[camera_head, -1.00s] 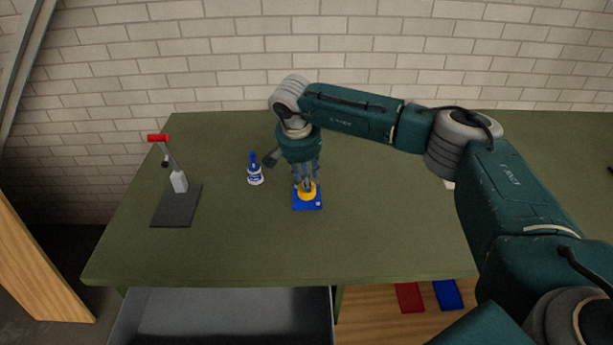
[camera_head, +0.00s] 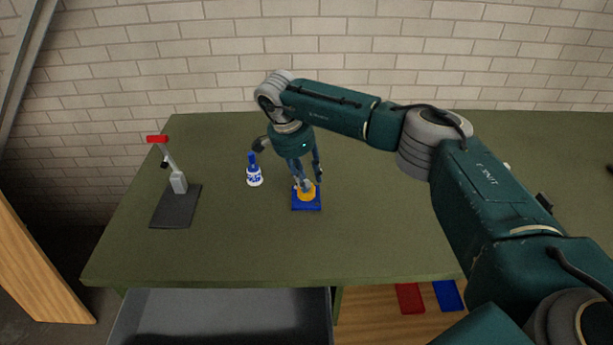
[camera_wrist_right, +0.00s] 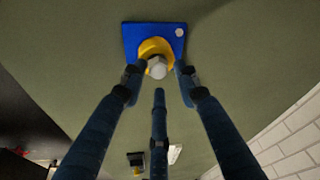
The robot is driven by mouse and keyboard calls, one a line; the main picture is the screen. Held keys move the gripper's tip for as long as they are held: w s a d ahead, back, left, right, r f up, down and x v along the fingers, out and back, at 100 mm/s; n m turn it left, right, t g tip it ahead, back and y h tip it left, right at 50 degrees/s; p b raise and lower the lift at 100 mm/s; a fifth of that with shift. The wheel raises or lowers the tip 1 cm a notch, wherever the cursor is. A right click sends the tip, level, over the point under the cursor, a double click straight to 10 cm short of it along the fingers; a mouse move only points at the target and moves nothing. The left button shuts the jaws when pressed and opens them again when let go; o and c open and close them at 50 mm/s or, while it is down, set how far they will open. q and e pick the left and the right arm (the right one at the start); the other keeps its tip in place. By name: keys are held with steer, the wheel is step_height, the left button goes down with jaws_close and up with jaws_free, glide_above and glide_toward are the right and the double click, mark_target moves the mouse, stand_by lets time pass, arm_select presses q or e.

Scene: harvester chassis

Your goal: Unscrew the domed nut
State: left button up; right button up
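The domed nut (camera_wrist_right: 157,67) is a pale grey cap on top of a yellow round part (camera_wrist_right: 153,47). The yellow part sits on a blue square plate (camera_head: 307,205) on the table. My right gripper (camera_head: 307,185) is above the yellow part, pointing down. In the right wrist view its three dark fingers (camera_wrist_right: 160,79) are spread around the nut, with gaps between fingertips and nut. It looks open and holds nothing. In the head view the fingers mostly hide the nut. My left gripper is not in view.
A blue and white bottle (camera_head: 254,172) stands just left of the gripper. A lever press with a red handle (camera_head: 157,139) stands on a dark base at the left of the green table (camera_head: 220,240). The table's front is clear.

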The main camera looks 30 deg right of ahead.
steer(key=m, duration=0.2)
steer(key=m+g, duration=0.1)
steer(key=shift+w+a+m, duration=0.15)
steer(key=shift+m, duration=0.25)
steer(key=shift+m, duration=0.5)
steer(key=m+g+b, duration=0.1)
steer(key=m, duration=0.3)
steer(key=shift+y, duration=0.4)
jaws_close()
